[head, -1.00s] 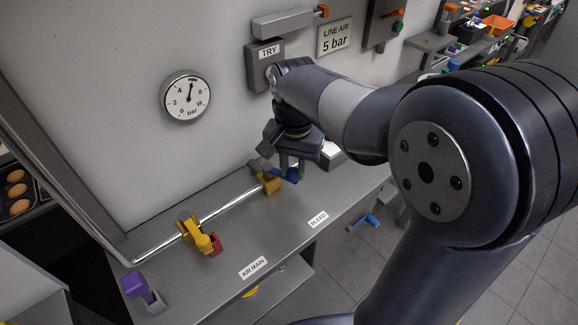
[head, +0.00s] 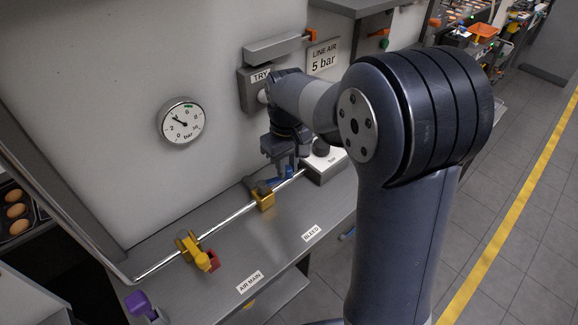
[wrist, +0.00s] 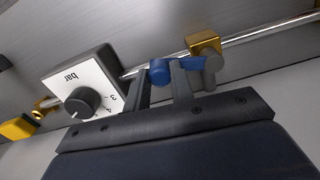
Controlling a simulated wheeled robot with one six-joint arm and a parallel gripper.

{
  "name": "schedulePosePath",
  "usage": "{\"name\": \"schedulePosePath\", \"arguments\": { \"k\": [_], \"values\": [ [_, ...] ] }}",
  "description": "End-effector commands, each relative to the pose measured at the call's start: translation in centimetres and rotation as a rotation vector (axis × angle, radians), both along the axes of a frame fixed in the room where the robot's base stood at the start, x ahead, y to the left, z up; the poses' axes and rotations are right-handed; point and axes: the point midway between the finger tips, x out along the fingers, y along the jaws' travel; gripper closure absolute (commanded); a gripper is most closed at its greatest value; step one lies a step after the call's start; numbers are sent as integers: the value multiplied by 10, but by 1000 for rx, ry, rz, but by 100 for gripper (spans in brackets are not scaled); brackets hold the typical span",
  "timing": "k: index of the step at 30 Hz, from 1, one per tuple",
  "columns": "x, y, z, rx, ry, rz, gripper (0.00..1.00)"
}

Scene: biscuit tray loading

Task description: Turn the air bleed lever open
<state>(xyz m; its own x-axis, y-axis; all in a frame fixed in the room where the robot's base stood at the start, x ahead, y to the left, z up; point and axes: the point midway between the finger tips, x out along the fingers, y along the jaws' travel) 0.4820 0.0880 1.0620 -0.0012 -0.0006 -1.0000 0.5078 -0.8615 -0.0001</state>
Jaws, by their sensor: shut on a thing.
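The bleed lever is a blue handle (head: 289,173) on a brass valve (head: 263,200) on the silver pipe, behind the BLEED label (head: 311,233). My gripper (head: 283,170) is shut on the lever and partly hides it in the head view. In the wrist view, the blue lever (wrist: 160,72) lies between the fingers of my gripper (wrist: 162,84). It points from the brass valve (wrist: 204,43) roughly along the pipe. The pressure gauge (head: 182,122) needle stands between 2 and 4.
A regulator box with a black knob (wrist: 82,102) stands close beside my gripper. A purple handle (head: 138,302) is at the near left. The bench front is clear.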

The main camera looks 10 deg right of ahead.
Motion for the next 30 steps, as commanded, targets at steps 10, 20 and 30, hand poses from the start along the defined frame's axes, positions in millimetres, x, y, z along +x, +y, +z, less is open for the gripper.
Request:
{"name": "schedulePosePath", "arguments": {
  "k": [10,20,30],
  "values": [
    [15,6,2,1,-7,218,100],
    [20,9,2,1,-7,297,100],
    [20,10,2,2,-8,303,100]
  ]
}}
